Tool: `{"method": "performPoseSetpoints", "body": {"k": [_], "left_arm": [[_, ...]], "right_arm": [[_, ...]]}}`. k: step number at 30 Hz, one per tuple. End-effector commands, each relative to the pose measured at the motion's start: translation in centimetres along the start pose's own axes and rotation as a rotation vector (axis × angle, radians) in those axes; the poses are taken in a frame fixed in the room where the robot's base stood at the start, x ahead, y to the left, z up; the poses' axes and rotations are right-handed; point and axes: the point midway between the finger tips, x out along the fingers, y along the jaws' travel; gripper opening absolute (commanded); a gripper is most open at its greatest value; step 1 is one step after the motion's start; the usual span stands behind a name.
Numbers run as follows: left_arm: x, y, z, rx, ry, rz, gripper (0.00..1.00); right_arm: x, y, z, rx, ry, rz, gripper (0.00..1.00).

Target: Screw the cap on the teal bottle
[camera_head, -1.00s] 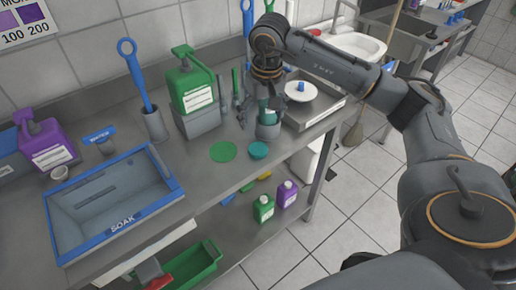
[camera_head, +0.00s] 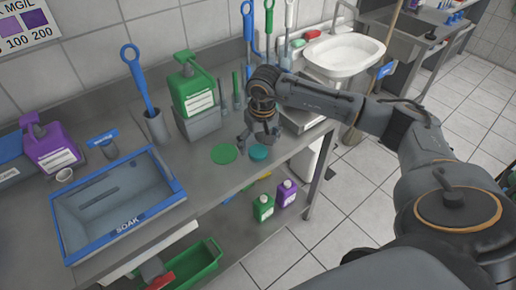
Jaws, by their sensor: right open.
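A teal disc (camera_head: 258,152), which looks like a cap, lies on the steel bench near its front edge. My right gripper (camera_head: 260,141) is open and points down just behind and above this disc, with its fingers spread apart. I see nothing between its fingers. I cannot make out the teal bottle; the gripper and forearm cover the bench behind them. My left gripper is not in view.
A flat green disc (camera_head: 223,154) lies left of the teal one. A green pump bottle (camera_head: 193,90) stands on a grey block behind. The blue-rimmed soak basin (camera_head: 118,200) fills the bench's left. A scale (camera_head: 301,118) is partly hidden by my arm.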

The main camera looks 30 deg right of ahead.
Motion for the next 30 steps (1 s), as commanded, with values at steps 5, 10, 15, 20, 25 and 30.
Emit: {"method": "performPoseSetpoints", "body": {"k": [5,10,15,20,25,30], "left_arm": [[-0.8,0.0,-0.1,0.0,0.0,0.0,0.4],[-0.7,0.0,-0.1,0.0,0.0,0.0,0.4],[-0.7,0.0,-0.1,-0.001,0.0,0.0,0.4],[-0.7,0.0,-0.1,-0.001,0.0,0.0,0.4],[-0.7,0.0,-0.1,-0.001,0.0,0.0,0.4],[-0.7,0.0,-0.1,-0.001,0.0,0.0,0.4]], "right_arm": [[1.9,0.0,0.1,-0.001,-0.002,0.0,0.85],[2.2,0.0,0.0,-0.001,0.0,0.0,0.85],[2.2,0.0,0.0,-0.001,0.0,0.0,0.85],[2.1,0.0,0.0,-0.001,0.0,0.001,0.63],[2.1,0.0,0.0,-0.001,0.0,0.001,0.47],[2.1,0.0,0.0,-0.001,0.0,0.001,0.47]]}}
